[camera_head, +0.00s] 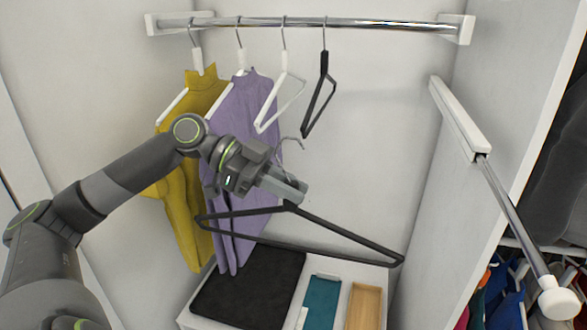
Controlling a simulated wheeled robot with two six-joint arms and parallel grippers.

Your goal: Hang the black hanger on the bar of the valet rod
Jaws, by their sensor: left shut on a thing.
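A black hanger (345,233) is held in the head view by my left gripper (293,192). The gripper is shut on it near its neck, and the hanger's hook (291,141) rises above the fingers. The hanger hangs in the air, apart from the rods, with its wide bottom bar tilting down to the right. The valet rod (512,208) is on the right wall. Its chrome bar sticks out toward me from a white mount and ends in a white knob (560,304). The bar is empty. My right gripper is not in view.
A closet rod (340,24) at the back carries a yellow garment (187,215), a purple garment (252,105), an empty white hanger (277,100) and another black hanger (320,95). Below are a folded black cloth (248,288), a teal box (320,300) and a wooden tray (364,306).

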